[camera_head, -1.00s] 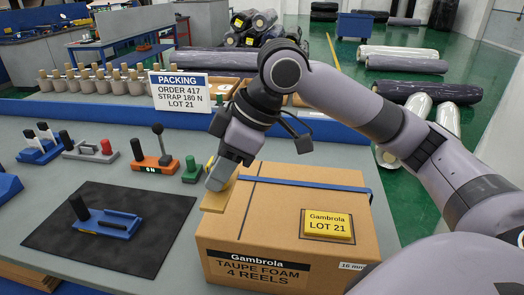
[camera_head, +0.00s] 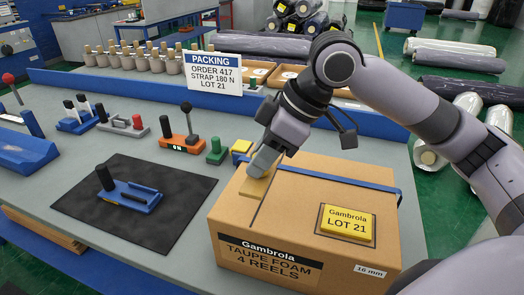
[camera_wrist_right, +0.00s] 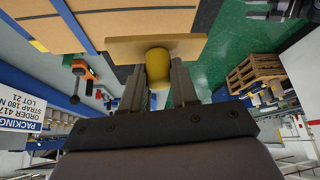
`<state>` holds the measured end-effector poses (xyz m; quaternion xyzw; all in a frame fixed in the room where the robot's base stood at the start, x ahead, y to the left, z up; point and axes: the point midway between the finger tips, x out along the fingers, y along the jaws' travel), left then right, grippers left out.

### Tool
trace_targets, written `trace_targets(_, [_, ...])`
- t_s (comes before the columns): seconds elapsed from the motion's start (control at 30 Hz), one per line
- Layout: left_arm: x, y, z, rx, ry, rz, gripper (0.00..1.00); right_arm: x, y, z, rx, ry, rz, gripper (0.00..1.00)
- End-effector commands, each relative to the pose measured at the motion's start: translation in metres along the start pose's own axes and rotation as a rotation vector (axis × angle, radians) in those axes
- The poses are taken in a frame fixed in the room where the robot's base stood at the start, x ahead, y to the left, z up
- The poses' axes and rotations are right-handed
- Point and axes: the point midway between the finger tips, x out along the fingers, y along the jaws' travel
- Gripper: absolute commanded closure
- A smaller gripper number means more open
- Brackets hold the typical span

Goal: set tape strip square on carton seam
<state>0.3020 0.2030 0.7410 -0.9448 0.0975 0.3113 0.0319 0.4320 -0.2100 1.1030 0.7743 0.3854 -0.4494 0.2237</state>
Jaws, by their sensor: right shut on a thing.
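The brown carton (camera_head: 320,175) stands at the right of the table in the head view. A dark seam line (camera_head: 268,200) runs across its top. My right gripper (camera_head: 262,168) is over the left part of the top. It is shut on the yellow knob (camera_wrist_right: 158,66) of the tan tape strip (camera_head: 255,187), which also shows in the right wrist view (camera_wrist_right: 130,45). The strip is at or just above the carton top, beside the seam on its left; contact is not clear. Its far end is hidden by the gripper. My left gripper is not in view.
A blue strap (camera_head: 340,180) crosses the carton top, with a yellow label plate (camera_head: 347,222) to the right. Left of the carton are a black mat (camera_head: 165,225) with a blue tool (camera_head: 130,194), an orange lever stand (camera_head: 182,143) and a green block (camera_head: 216,152).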

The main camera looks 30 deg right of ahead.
Motion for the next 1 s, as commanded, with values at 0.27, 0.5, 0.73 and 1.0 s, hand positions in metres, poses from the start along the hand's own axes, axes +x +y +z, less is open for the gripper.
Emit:
trace_targets(0.27, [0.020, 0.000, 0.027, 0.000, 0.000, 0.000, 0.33, 0.024, 0.000, 0.014, -0.001, 0.000, -0.001, 1.00])
trace_targets(0.5, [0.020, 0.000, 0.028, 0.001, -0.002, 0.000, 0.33, 0.040, -0.001, 0.023, 0.001, -0.002, -0.003, 1.00])
trace_targets(0.73, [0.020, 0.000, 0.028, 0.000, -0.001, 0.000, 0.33, 0.049, 0.000, 0.028, 0.000, -0.001, -0.001, 1.00])
trace_targets(1.0, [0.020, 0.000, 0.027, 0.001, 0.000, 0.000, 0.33, 0.049, 0.000, 0.028, 0.000, 0.000, -0.001, 1.00])
